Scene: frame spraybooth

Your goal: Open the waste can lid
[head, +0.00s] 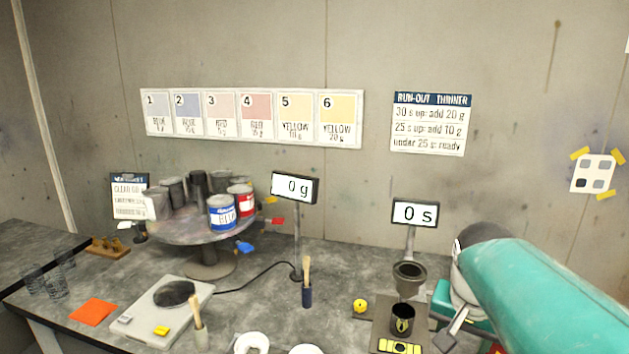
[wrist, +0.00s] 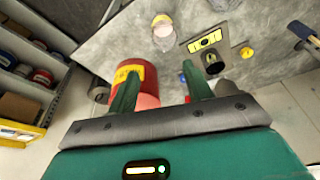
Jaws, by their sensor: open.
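A red can with a yellow label (wrist: 122,68), which looks like the waste can, is beside the bench edge in the wrist view. My left finger covers part of it, and a paler pink area shows between the fingers. I cannot make out whether its lid is up or down. My gripper (wrist: 161,72) is open, with its two green fingers apart and nothing held between them. The left finger overlaps the can in the picture; contact cannot be told. In the head view my teal arm hides most of that corner, with only a bit of red showing.
The grey bench (head: 260,310) carries a can turntable (head: 207,228), a scale (head: 165,305), a brush in a holder (head: 307,285) and a viscosity cup on a stand (head: 409,275). Shelves with cans (wrist: 25,65) stand at left in the wrist view.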

